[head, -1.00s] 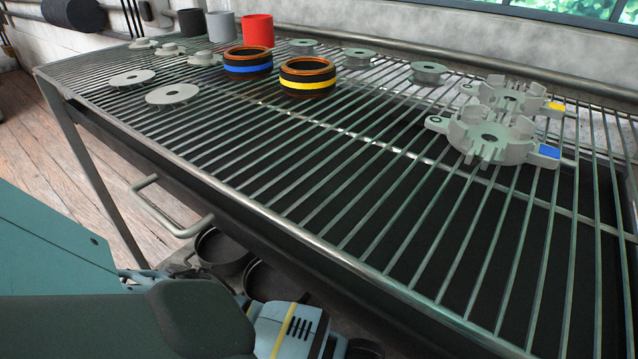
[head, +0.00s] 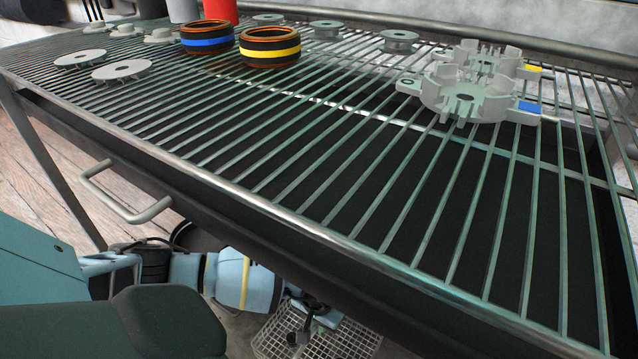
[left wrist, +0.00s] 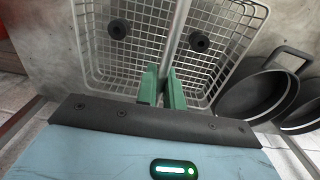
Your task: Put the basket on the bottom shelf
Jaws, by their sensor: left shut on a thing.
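The white wire basket (head: 345,347) shows at the bottom edge of the head view, below the front edge of the slatted table; its lower part is cut off. My left gripper (head: 314,311) is at the basket's top, low in front of the table. In the left wrist view the green fingers (left wrist: 161,90) are shut on a thin grey bar that runs across the basket (left wrist: 95,50), apparently its handle. Two small round black parts (left wrist: 117,28) lie inside the basket or on its mesh. My right gripper is not in view.
Black pans (left wrist: 258,95) stand right of the basket in the left wrist view, close to it. The slatted table (head: 330,200) overhangs, with a handle (head: 125,200) on its front. Stator rings (head: 270,45), grey discs and alternator housings (head: 468,95) lie on top.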

